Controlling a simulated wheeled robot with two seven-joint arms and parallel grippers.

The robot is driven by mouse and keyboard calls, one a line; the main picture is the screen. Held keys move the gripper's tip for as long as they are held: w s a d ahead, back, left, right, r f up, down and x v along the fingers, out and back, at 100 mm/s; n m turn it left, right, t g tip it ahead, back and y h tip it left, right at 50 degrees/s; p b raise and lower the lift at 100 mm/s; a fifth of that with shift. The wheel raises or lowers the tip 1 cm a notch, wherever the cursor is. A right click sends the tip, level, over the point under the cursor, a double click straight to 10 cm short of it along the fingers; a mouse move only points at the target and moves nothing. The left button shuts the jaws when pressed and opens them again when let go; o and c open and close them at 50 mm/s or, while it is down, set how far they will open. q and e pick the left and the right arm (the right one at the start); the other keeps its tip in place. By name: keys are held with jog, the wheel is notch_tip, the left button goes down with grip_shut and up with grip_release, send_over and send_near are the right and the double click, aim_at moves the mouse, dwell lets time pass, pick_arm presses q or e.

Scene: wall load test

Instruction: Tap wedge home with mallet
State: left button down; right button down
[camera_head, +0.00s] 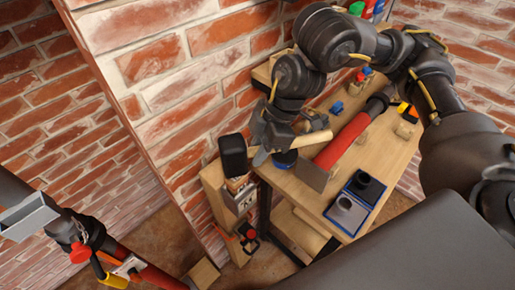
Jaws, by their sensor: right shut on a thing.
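My right gripper (268,137) is shut on the light wooden handle of the mallet (316,137), whose free end sticks out to the right. The mallet's black head (233,154) is at the left, above a wooden post (215,187) beside the brick wall. Just under the head is a small wooden piece (237,183) that looks like the wedge, above a grey metal block (240,199). I cannot tell whether the head touches it. My left gripper is not in view.
A wooden workbench (397,153) at the right bears a red cylinder tool with a flat plate (340,145), a blue tray (345,224) with dark round pieces and small blue items. The brick wall (165,65) stands close behind the mallet. A red and grey prop (165,279) is at lower left.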

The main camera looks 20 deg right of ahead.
jog(key=shift+f, duration=0.6)
dwell(0.7)
jog(key=shift+r, duration=0.15)
dwell(0.4)
